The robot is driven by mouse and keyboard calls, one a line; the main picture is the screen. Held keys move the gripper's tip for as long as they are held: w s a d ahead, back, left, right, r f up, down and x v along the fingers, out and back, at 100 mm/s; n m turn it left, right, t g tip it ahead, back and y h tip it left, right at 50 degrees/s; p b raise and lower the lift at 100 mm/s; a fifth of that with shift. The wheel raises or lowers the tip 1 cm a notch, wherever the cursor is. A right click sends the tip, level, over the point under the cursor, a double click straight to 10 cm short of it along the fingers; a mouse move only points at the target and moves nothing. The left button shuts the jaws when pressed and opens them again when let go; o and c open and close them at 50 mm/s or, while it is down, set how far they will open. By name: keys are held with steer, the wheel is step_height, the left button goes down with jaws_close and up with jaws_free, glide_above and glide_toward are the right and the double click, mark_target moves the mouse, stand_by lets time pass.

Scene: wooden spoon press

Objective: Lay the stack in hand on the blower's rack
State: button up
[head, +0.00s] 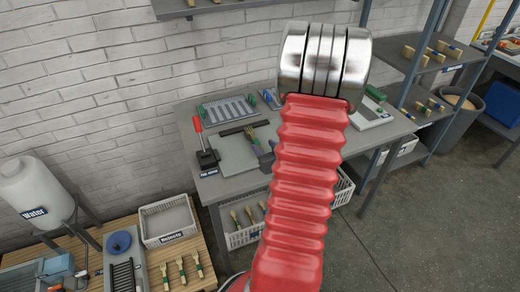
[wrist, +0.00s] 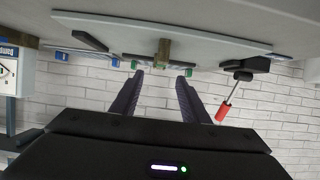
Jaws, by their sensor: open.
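My gripper (wrist: 162,73) is open, its two dark purple fingers apart with nothing between them. A small wooden stack (wrist: 163,52) shows just past the fingertips in the wrist view, resting on or against a grey plate (wrist: 205,48); contact with the fingers is not seen. In the head view my red arm covers much of the bench, and my gripper (head: 262,150) shows only partly beside its left edge, over the grey plate (head: 236,156). A pale slotted rack (head: 228,109) lies at the back of the bench; I cannot tell if it is the blower's.
A red-handled lever tool (head: 198,128) stands left on the bench (head: 190,112), and in the wrist view (wrist: 224,110). A dark bar (head: 232,130) lies behind the plate. A white crate (head: 168,222) stands lower left. Shelves (head: 410,75) stand right. The floor (head: 390,240) is clear.

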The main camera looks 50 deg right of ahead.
steer(key=shift+w, duration=0.1)
steer(key=shift+w+a+r, duration=0.1)
steer(key=shift+w+r, duration=0.05)
steer(key=shift+r, duration=0.05)
steer(key=w+a+r+n+g+y, duration=0.15)
steer(key=w+a+r, duration=0.25)
steer(key=a+r, duration=0.45)
steer(key=w+a+r+n+g+y, duration=0.1)
steer(key=w+a+r+n+g, duration=0.3)
steer(key=a, duration=0.7)
steer(key=s+a+r+y, duration=0.2)
steer(key=s+a, duration=0.5)
steer(key=a, duration=0.5)
steer(key=s+a+r+y, duration=0.2)
steer(key=s+a+r, duration=0.3)
steer(key=a, duration=0.7)
steer(key=shift+s+n, duration=0.35)
steer(key=shift+s, duration=0.55)
steer(key=shift+g+y, duration=0.25)
steer(key=shift+c, duration=1.1)
steer(key=shift+a, duration=0.1)
